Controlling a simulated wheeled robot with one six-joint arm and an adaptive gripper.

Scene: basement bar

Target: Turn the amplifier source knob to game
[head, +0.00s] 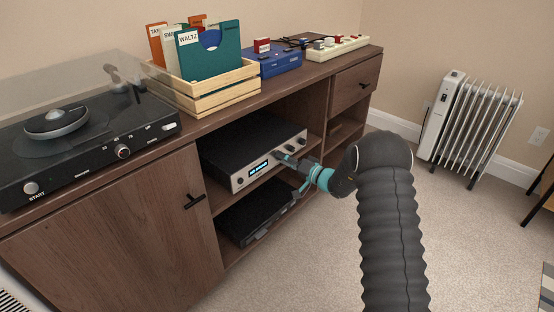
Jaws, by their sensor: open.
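The amplifier (243,148) is a dark box with a silver front, on the upper shelf of the wooden sideboard. Its front has a lit blue display (259,168) and a few dark knobs (302,141) toward the right end. The lettering around the knobs is too small to read. My gripper (285,158), grey with teal parts, is open at the amplifier's front, just right of the display. The gripper covers part of the front panel. I cannot tell whether its fingers touch or surround a knob, nor where the source knob points.
A black device (254,215) sits on the shelf below. A turntable (85,135), a wooden record crate (215,100), a blue box (275,64) and a cream power strip (338,47) stand on the sideboard (120,215). A white radiator (470,125) is at right. Carpet in front is clear.

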